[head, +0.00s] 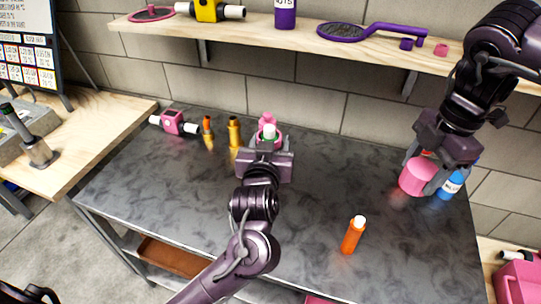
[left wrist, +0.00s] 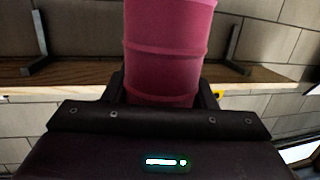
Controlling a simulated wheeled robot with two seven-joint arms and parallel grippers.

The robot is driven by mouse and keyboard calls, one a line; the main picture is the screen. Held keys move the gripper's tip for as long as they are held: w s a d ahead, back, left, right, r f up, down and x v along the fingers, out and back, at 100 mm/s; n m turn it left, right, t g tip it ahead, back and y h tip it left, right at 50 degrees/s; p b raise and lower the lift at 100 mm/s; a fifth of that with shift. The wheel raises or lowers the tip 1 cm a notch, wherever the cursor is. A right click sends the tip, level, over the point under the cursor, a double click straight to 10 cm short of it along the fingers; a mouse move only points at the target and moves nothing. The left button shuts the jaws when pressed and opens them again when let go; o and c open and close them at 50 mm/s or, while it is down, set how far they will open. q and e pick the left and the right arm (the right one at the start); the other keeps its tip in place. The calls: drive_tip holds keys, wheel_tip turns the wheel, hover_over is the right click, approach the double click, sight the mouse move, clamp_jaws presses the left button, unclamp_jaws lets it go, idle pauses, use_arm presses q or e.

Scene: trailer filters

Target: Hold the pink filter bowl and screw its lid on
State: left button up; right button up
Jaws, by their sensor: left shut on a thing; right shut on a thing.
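The pink filter bowl (head: 268,120) is upright above the middle of the dark workbench, with a white and greenish part showing at it. My left gripper (head: 265,152) is shut on it. In the left wrist view the bowl (left wrist: 165,50) shows as a ribbed pink cylinder between the fingers. My right gripper (head: 430,175) is shut on a smooth pink round piece (head: 416,178) at the right side of the bench. This piece looks like the lid, and it is well apart from the bowl. The gripper hides part of it.
An orange bottle (head: 352,236) stands at the bench front. A pink filter head (head: 174,122), an orange item (head: 208,134) and a brass item (head: 234,131) are at the back left. A wooden shelf (head: 330,44) runs above.

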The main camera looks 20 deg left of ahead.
use_arm(q)
drive_tip(key=shift+r, duration=0.15)
drive_tip(key=o, duration=0.5)
drive_tip(key=shift+c, duration=0.2)
drive_tip(key=c, duration=0.8)
